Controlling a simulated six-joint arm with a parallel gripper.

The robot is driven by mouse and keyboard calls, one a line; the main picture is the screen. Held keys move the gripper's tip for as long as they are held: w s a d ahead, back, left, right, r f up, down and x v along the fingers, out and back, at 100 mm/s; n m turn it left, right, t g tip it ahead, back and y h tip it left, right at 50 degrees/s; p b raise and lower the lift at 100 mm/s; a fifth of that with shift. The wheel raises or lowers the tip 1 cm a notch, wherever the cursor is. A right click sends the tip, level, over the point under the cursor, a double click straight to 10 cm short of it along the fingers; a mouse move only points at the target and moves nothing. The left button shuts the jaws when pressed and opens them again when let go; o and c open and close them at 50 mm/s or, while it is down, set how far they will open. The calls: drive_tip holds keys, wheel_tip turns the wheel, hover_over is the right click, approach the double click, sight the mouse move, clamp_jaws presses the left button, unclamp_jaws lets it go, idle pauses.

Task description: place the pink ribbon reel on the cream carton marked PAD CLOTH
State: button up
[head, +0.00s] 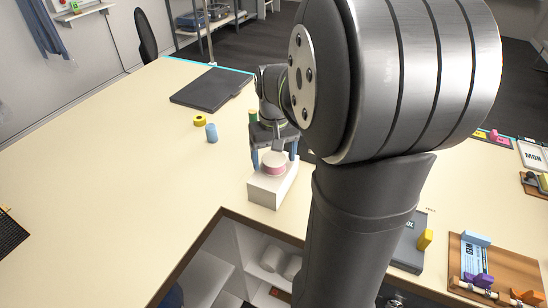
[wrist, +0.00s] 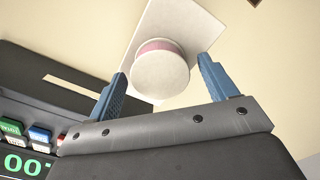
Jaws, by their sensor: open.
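The pink ribbon reel (head: 273,162), with white faces and a pink band, rests on top of a cream-white carton (head: 272,191) near the inner table edge. In the wrist view the reel (wrist: 160,72) lies between my blue fingers, with the carton's pale top (wrist: 176,18) beyond it. No marking on the carton can be read. My gripper (head: 274,161) is open, with one finger on each side of the reel. In the wrist view the gripper (wrist: 162,72) shows gaps between reel and fingers.
A blue cylinder (head: 211,133) and a yellow reel (head: 200,120) stand to the left, with a dark flat board (head: 211,88) behind. A cut-out in the table with shelves below lies in front of the carton.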

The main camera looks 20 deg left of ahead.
sight(274, 159)
wheel_tip(274, 159, up, 12)
drive_tip(key=shift+f, duration=0.15)
drive_tip(key=shift+f, duration=0.1)
idle(0.3)
drive_tip(key=shift+f, duration=4.05)
drive_tip(key=shift+f, duration=0.1)
